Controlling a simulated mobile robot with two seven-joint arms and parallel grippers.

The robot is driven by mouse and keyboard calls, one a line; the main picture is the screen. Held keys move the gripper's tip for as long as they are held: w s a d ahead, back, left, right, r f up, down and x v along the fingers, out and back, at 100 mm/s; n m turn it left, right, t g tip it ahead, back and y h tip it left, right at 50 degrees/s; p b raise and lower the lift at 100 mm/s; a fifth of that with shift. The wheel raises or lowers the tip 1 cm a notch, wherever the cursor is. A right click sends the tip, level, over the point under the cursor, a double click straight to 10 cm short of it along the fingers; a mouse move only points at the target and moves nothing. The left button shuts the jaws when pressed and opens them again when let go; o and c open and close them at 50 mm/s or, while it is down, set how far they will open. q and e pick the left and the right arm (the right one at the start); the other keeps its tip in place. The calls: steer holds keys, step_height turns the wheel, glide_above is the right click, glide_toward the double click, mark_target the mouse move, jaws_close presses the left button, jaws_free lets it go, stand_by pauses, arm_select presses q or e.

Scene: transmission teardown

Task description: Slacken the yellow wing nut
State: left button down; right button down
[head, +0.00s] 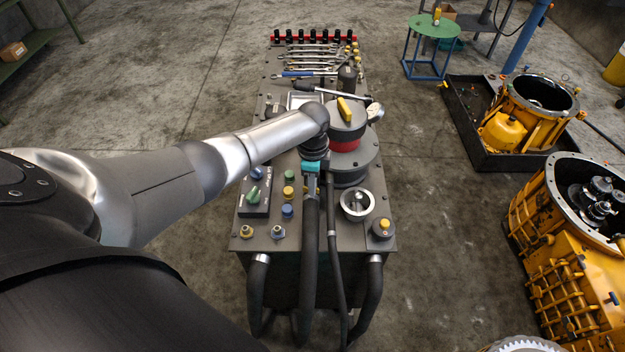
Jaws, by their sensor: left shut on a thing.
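A yellow bar-shaped piece that looks like the wing nut (346,109) sits on top of a dark round housing (346,125) with a red band. My left gripper (312,163) points down just left of the housing, apart from the yellow piece. It is shut on what looks like the teal-collared end of a dark hose (310,215). The fingertips are small and dark, so the exact contact is unclear. My right gripper is not in view.
The cart top (268,222) carries colored knobs, a round steel cup (357,204) and a row of wrenches (310,58) behind. Hoses hang over its front edge. Yellow transmission casings (570,240) stand to the right. The floor left of the cart is clear.

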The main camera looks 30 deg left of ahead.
arm_select(q)
steer(key=shift+a+n+p, duration=0.1)
steer(key=shift+n+p, duration=0.2)
steer(key=shift+n, duration=0.5)
steer(key=c, duration=1)
jaws_free()
steer(key=shift+r, duration=0.5)
step_height(320, 180, up, 14)
steer(key=p, duration=0.1)
steer(key=shift+r, duration=0.2)
